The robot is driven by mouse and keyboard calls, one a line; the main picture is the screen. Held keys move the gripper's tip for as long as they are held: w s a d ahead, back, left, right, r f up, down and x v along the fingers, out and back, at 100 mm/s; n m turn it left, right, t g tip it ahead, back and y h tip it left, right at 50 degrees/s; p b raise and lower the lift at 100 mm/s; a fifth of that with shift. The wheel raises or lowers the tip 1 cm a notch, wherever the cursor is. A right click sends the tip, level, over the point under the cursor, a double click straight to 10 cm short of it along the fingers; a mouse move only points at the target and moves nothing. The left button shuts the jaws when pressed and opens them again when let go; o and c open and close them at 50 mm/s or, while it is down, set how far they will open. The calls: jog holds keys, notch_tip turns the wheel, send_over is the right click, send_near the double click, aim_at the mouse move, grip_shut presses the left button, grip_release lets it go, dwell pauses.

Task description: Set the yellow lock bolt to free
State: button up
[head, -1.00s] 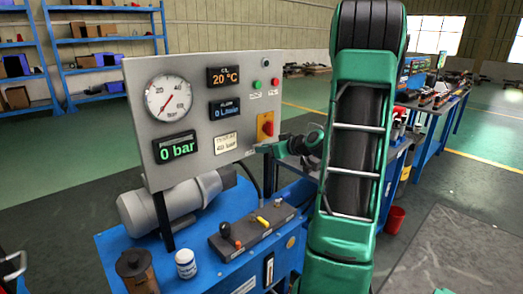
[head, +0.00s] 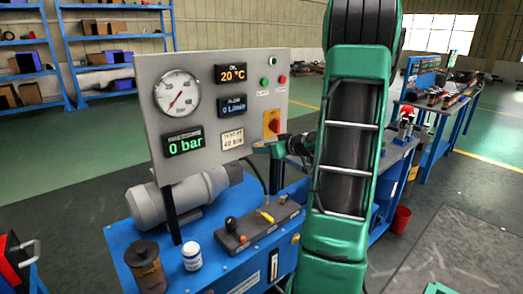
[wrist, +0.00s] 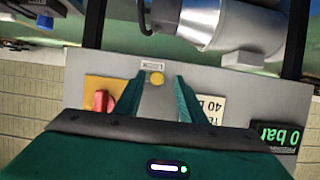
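The yellow lock bolt (wrist: 157,78) shows in the wrist view as a round yellow knob on the grey panel, beside a small LOCK label (wrist: 152,64). My gripper (wrist: 159,84) is open, with one green finger on each side of the bolt and gaps between. How deep the fingers reach around it I cannot tell. In the head view my gripper (head: 263,147) is at the lower right edge of the panel (head: 215,158), below the red switch (head: 272,123). The bolt is hidden there.
The red switch on its yellow plate (wrist: 103,101) is close beside one finger in the wrist view. A valve block with a yellow lever (head: 266,216) sits on the blue bench (head: 215,268) below. A brown can (head: 146,265) and a white jar (head: 192,256) stand in front.

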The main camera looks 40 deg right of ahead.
jog(key=d+v, duration=0.1)
jog(key=v, duration=0.9)
jog(key=shift+s+a, duration=0.2)
jog(key=shift+a, duration=0.35)
jog(key=shift+a, duration=0.1)
jog(key=s+a+f+g+y, duration=0.1)
jog(key=s+a+f+g, duration=0.15)
jog(key=a, duration=0.45)
jog(key=s+a+f+g+y, duration=0.1)
jog(key=a+f+g, duration=0.3)
jog(key=a, duration=0.2)
jog(key=s+a+m+g, duration=0.2)
jog(key=s+a+g, duration=0.1)
jog(key=s, duration=0.5)
jog(key=s+a+m+g, duration=0.3)
jog(key=s+a+g, duration=0.1)
jog(key=s, duration=0.5)
jog(key=shift+s+a+h, duration=0.25)
jog(key=shift+a+h, duration=0.05)
jog(key=shift+a, duration=0.6)
jog(key=shift+f, duration=0.1)
